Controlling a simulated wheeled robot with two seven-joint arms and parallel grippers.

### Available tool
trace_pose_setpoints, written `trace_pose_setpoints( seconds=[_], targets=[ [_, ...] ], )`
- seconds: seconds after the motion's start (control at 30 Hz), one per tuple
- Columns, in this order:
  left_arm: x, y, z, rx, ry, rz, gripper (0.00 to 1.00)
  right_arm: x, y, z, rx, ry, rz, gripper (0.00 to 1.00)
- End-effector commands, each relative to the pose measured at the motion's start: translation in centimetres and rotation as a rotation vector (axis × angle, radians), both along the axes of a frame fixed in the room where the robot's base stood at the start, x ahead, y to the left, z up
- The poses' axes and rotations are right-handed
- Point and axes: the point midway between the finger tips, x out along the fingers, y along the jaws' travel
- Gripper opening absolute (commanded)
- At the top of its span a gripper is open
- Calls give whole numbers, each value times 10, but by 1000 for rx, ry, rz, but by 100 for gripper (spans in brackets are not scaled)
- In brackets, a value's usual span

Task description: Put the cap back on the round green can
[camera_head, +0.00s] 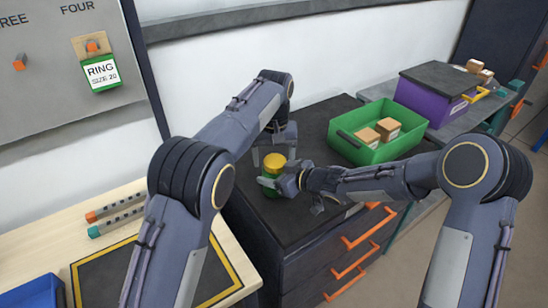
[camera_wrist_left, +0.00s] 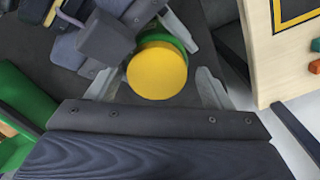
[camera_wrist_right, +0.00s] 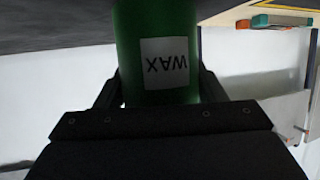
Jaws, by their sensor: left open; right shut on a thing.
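The round green can (camera_head: 271,187) stands upright on the dark cabinet top. Its white WAX label (camera_wrist_right: 166,64) faces the right wrist camera and reads upside down there. The yellow cap (camera_head: 275,160) is at the can's top. In the left wrist view the cap (camera_wrist_left: 157,72) covers most of the can's top, with a green edge showing beside it; I cannot tell if it is fully seated. My left gripper (camera_head: 274,153) is open, pointing down over the cap, its fingers apart on either side. My right gripper (camera_head: 272,184) is shut on the can's body from the side.
A green bin (camera_head: 345,151) with small cartons stands right of the can. A purple box (camera_head: 417,100) stands farther right. Orange-handled drawers (camera_head: 350,258) are below the cabinet top. A light wooden table (camera_head: 50,255) with a yellow-bordered mat is at the left.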

Motion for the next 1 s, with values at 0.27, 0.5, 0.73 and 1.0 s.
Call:
trace_pose_setpoints(
  seconds=[0.27,0.5,0.73,1.0],
  targets=[
    [-1,-5,39,-13,-3,-7,78,-1,2,-1,1,3,3,0],
    [-1,-3,45,-9,-1,-4,78,-1,1,0,1,2,2,0],
    [0,-3,52,-8,-4,31,74,0,1,0,0,2,1,0],
    [-1,-2,79,-7,-1,171,74,0,0,0,0,2,1,0]
  ],
)
